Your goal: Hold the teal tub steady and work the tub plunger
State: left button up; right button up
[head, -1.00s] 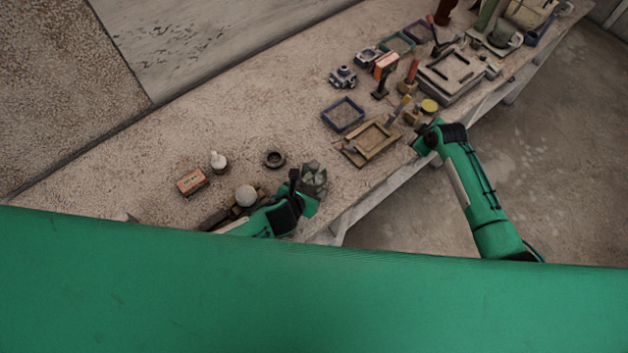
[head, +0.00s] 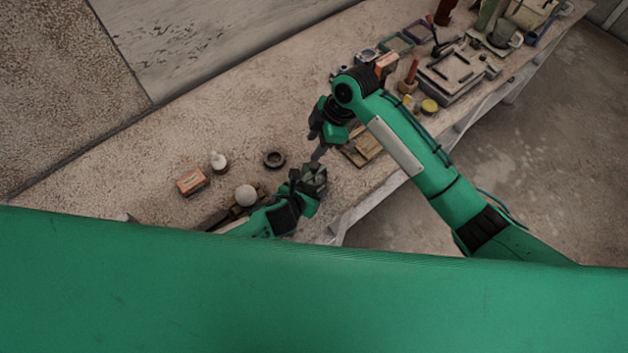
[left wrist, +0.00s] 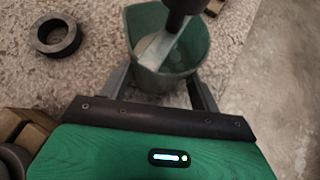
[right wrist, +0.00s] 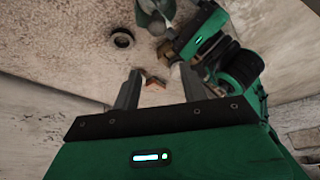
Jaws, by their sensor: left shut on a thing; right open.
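The teal tub (head: 318,180) stands at the bench's near edge. My right gripper (head: 319,150) is open, above and beside the tub in the head view. In the right wrist view nothing is gripped between its fingers (right wrist: 158,76), and the tub (right wrist: 152,16) shows beyond them.
A wooden frame (head: 362,148) sits partly behind my right arm. Bare bench lies up and left of the ring.

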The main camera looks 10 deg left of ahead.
aim_at(317, 164)
jog(key=shift+s+f, duration=0.15)
notch_tip(317, 164, down, 11)
jog(key=shift+r, duration=0.15)
dwell(0.4)
jog(key=shift+c, duration=0.2)
jog(key=c, duration=0.8)
